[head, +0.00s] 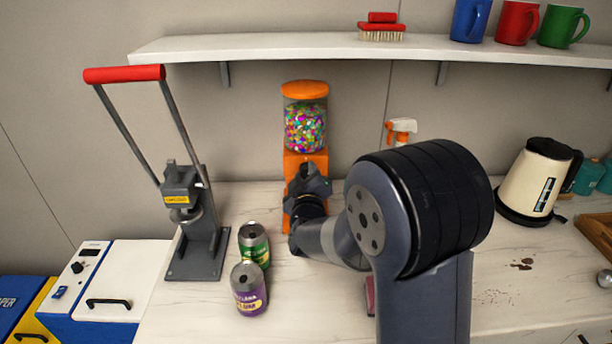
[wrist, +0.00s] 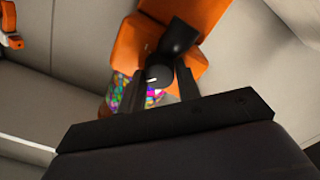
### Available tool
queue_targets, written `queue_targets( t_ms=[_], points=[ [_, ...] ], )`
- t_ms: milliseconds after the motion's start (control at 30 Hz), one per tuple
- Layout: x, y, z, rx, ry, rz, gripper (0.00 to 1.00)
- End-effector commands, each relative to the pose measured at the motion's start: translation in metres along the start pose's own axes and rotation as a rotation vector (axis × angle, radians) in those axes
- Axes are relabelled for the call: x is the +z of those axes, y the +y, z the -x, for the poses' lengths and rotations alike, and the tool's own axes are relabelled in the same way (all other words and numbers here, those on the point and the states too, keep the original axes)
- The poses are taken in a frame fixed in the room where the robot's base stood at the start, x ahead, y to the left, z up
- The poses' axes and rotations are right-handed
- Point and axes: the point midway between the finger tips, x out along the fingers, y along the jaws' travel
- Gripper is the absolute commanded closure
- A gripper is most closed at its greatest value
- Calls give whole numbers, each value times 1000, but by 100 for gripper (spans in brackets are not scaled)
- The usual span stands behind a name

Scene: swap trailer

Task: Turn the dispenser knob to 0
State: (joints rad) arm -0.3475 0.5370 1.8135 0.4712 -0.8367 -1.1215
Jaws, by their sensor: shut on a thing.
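The orange dispenser (head: 304,118) stands at the back of the counter, its clear jar full of colourful candies. It also shows in the wrist view (wrist: 195,22), rotated, with some candies near the fingers. My gripper (head: 305,180) is in front of the dispenser's body and hides its knob in the head view. In the wrist view the black knob (wrist: 160,75) sits between the two dark fingers of my gripper (wrist: 158,85), which are shut on it. A small light mark shows on the knob. No scale or number is readable.
A red-handled press (head: 195,222) stands to the left. A green can (head: 254,243) and a purple can (head: 248,288) stand close left of my arm. A spray bottle (head: 402,130) and a kettle (head: 533,182) are to the right. A shelf (head: 300,45) runs above.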

Motion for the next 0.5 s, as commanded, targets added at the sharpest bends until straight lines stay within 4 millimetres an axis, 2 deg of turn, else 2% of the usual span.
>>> queue_targets(
  t_ms=[367,400,500],
  points=[
    [-1,0,0,1,2,3,91],
    [-1,0,0,1,2,3,65],
    [-1,0,0,1,2,2,57]
  ],
)
